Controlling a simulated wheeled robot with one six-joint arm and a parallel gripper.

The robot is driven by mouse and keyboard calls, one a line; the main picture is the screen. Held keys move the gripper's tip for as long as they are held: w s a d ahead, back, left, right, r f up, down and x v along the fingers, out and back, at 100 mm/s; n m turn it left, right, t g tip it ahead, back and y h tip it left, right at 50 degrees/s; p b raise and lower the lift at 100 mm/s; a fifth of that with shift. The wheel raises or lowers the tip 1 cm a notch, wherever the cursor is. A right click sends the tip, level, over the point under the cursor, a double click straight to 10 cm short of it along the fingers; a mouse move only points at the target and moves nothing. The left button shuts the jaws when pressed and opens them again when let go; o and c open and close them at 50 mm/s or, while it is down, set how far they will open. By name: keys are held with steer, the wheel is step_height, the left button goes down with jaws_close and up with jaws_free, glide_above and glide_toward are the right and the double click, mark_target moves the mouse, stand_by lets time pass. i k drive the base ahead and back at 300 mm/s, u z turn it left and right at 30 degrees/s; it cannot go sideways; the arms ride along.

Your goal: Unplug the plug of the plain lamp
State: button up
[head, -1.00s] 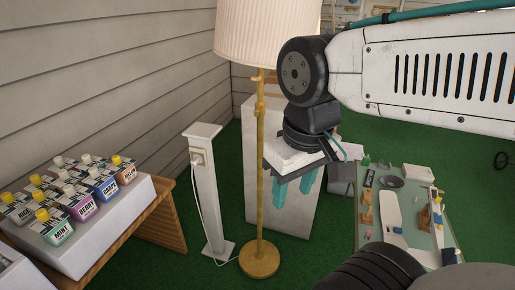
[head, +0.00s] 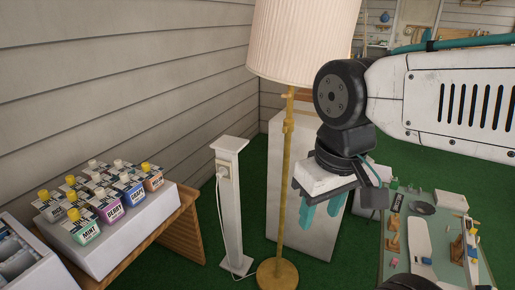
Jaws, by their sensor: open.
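A floor lamp with a plain cream pleated shade (head: 303,40), a brass pole (head: 286,190) and a round brass base (head: 277,275) stands in the middle. Left of it is a white post (head: 230,205) with an outlet near its top. A white plug (head: 221,171) sits in that outlet, and its white cord (head: 219,215) runs down the post to the floor towards the lamp base. My gripper (head: 321,218) hangs to the right of the lamp pole, teal fingers pointing down, open and empty. It is apart from the plug, with the pole between them in the picture.
A wooden bench (head: 165,240) at the left carries a pale riser with several coloured bottles (head: 110,205). A white pedestal (head: 290,150) stands behind the lamp. A cluttered table (head: 395,262) is at the right. Green floor is clear between bench and post.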

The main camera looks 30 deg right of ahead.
mark_target(222, 172)
steer(key=u, duration=1.2)
steer(key=i, duration=1.1)
steer(key=z, duration=1.75)
